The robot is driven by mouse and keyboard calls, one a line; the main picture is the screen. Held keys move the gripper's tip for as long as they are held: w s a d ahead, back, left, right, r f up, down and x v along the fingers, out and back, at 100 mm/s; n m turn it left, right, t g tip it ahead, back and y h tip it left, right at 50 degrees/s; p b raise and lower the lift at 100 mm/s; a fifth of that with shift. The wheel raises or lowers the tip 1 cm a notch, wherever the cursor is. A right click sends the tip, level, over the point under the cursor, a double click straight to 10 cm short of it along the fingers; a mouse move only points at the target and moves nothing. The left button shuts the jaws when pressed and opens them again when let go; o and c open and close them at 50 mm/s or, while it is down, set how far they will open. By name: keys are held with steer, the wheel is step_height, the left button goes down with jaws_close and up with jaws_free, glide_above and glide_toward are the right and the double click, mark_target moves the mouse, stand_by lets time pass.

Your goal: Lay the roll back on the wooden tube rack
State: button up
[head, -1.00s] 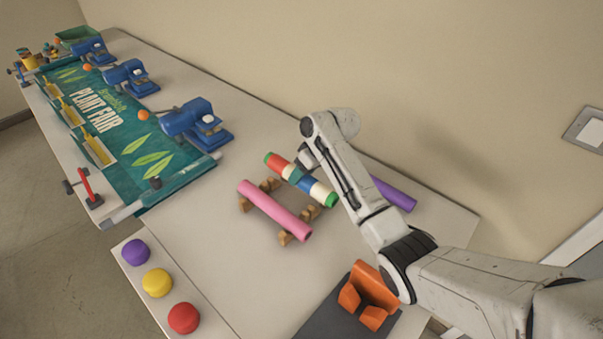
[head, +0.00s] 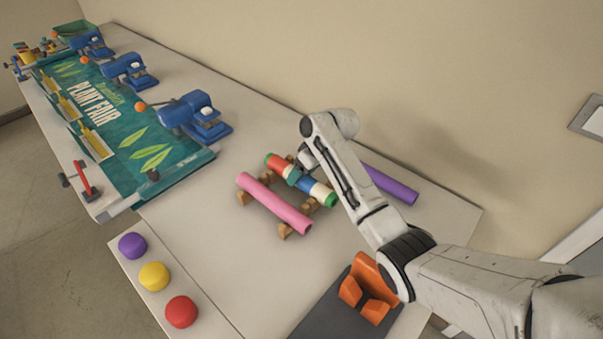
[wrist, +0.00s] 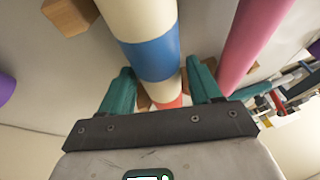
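My gripper (head: 294,176) is at the roll's middle. Wooden rack blocks (wrist: 70,15) show beneath. I cannot tell whether the roll touches the rack or hangs just above it. The far finger is hidden in the head view.
A purple roll (head: 390,185) lies behind my arm. An orange holder (head: 368,290) stands on a grey mat (head: 325,318) at the front. Purple, yellow and red round knobs (head: 153,276) line the left edge. The green banner (head: 105,110) with blue clamps (head: 197,118) fills the far left.

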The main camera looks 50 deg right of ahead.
steer(key=shift+o, duration=0.9)
steer(key=v, duration=1)
steer(key=shift+s+r+b, duration=0.2)
steer(key=shift+r+b, duration=0.15)
steer(key=shift+d, duration=0.1)
